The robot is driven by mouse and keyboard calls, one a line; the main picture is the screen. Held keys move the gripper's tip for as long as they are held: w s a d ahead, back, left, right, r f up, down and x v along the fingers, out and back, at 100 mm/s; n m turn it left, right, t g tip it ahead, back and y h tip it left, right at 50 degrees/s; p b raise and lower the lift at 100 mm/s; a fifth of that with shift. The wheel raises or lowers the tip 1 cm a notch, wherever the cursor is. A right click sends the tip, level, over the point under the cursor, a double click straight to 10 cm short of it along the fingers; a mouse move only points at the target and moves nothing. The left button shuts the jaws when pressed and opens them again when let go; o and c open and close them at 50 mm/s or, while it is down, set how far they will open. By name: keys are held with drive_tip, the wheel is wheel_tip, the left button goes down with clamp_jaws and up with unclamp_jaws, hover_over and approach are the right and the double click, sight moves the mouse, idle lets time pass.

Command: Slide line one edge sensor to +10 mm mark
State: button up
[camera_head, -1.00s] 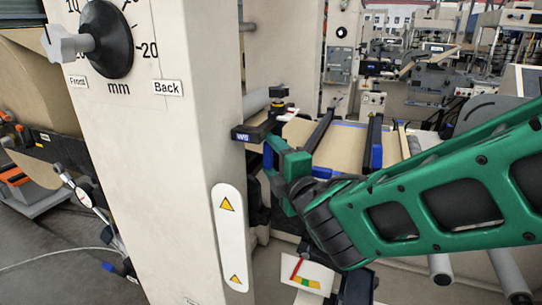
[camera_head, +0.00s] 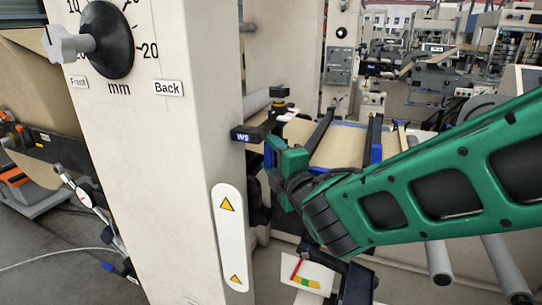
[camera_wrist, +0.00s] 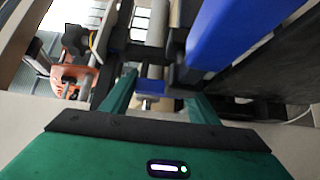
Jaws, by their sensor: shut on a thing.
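Finger contact is hard to see. No +10 mm mark on the sensor's slide can be read.
The pale column (camera_head: 170,190) carries a black mm dial (camera_head: 107,40) with Front and Back labels. A kraft web (camera_head: 340,146) runs between black-and-blue bars right of my gripper. A small card with a coloured gauge (camera_head: 306,272) is below. Machinery fills the background.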

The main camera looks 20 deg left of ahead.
drive_tip(key=shift+w, duration=0.15)
drive_tip(key=o, duration=1.2)
drive_tip(key=v, duration=1)
drive_tip(key=shift+d, duration=0.3)
drive_tip(key=shift+s, duration=0.2)
